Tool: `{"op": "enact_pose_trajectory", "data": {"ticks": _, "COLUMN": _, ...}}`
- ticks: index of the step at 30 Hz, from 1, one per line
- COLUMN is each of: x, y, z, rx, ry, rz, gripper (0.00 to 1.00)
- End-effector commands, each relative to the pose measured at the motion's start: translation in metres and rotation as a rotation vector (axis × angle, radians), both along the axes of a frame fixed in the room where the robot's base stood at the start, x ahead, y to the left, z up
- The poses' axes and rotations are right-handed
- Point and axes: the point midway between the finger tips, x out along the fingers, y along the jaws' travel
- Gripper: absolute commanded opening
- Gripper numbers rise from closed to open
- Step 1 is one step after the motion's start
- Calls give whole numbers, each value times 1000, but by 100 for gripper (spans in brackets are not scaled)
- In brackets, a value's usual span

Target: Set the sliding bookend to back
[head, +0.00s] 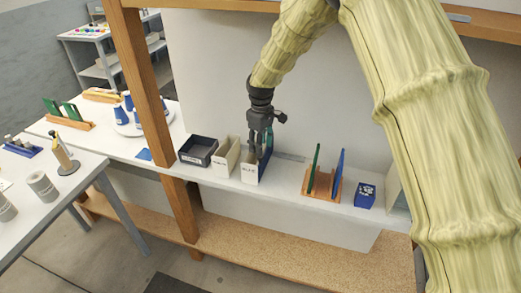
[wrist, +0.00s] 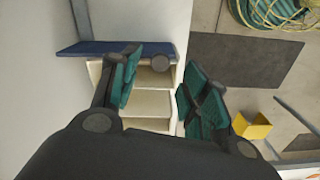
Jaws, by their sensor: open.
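A blue upright plate (wrist: 90,47) with a grey round knob (wrist: 160,63) shows in the wrist view; it looks like the sliding bookend. It stands beside the cream boxes (wrist: 150,103). In the head view the plate (head: 268,140) is mostly hidden behind my gripper (head: 261,147). My gripper points down over the right-hand cream box. In the wrist view my gripper (wrist: 163,85) is open, with its teal finger pads apart. The knob shows between the fingers in the picture, beyond them; I cannot tell whether either touches it.
A black bin (head: 198,151) and another cream box (head: 226,157) stand to the left on the white shelf. A wooden rack (head: 322,189) with green and blue panels and a blue box (head: 365,195) stand to the right. A wooden post (head: 150,95) rises at left.

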Motion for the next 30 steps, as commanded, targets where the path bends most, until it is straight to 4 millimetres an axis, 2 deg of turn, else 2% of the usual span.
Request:
{"op": "enact_pose_trajectory", "data": {"ticks": 4, "x": -1, "y": 1, "z": -19, "rx": 0, "ry": 1, "rz": 1, "gripper": 46}}
{"op": "enact_pose_trajectory", "data": {"ticks": 10, "x": 0, "y": 2, "z": -37, "rx": 0, "ry": 0, "rz": 2, "gripper": 46}}
{"op": "enact_pose_trajectory", "data": {"ticks": 23, "x": 0, "y": 2, "z": -44, "rx": 1, "ry": -2, "rz": 1, "gripper": 46}}
{"op": "enact_pose_trajectory", "data": {"ticks": 30, "x": 0, "y": 2, "z": -44, "rx": 0, "ry": -1, "rz": 1, "gripper": 2}}
